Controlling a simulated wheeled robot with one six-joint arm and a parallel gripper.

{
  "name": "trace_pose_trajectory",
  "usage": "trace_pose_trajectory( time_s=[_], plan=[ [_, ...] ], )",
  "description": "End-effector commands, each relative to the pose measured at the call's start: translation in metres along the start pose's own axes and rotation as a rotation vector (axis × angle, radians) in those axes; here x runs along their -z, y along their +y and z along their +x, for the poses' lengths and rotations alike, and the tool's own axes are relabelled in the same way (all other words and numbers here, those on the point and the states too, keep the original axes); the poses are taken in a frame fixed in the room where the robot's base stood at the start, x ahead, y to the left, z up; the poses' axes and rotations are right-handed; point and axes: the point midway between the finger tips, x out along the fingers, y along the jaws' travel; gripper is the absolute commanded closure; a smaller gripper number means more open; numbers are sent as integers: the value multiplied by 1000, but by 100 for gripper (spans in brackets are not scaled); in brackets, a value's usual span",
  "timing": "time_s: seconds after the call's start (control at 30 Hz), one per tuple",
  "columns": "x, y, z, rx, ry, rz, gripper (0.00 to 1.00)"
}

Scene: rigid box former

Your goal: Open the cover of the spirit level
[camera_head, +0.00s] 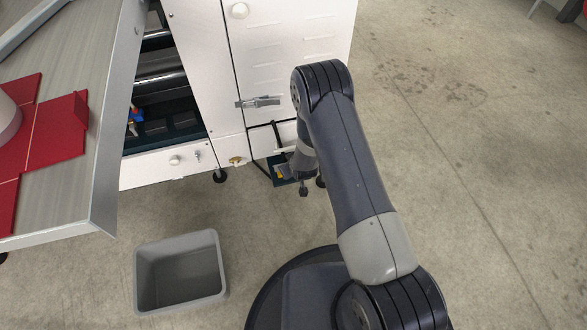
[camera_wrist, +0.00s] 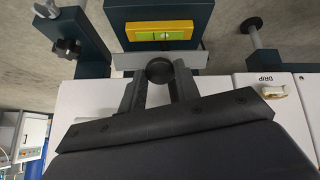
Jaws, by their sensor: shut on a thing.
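The spirit level (camera_wrist: 160,32) has a yellow body and a green vial, both exposed in the wrist view. It sits on a dark mount at the foot of the machine. Its yellow also shows in the head view (camera_head: 280,172), partly behind my arm. The cover looks like a grey strip (camera_wrist: 205,60) seen nearly edge-on in front of the level, with a round black knob (camera_wrist: 159,71). My gripper (camera_wrist: 159,76) is shut on the knob, one finger on each side. In the head view my wrist and arm hide the fingers.
A brass valve labelled DRIP (camera_wrist: 275,91) is beside my gripper. A levelling foot (camera_wrist: 251,27) and a black knob (camera_wrist: 67,49) are near.

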Motion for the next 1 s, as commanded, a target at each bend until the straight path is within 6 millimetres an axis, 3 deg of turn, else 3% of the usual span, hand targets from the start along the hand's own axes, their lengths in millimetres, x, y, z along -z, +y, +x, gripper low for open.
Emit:
trace_pose_trajectory(
  time_s=[0.03,0.2,0.83,0.87,1.0],
  plan=[
    [13,4,1,-7,26,2,100],
    [21,6,1,-9,31,3,100],
    [26,8,1,-10,31,5,100],
    [26,8,1,-10,31,5,67],
    [24,7,1,-9,26,4,55]
  ],
)
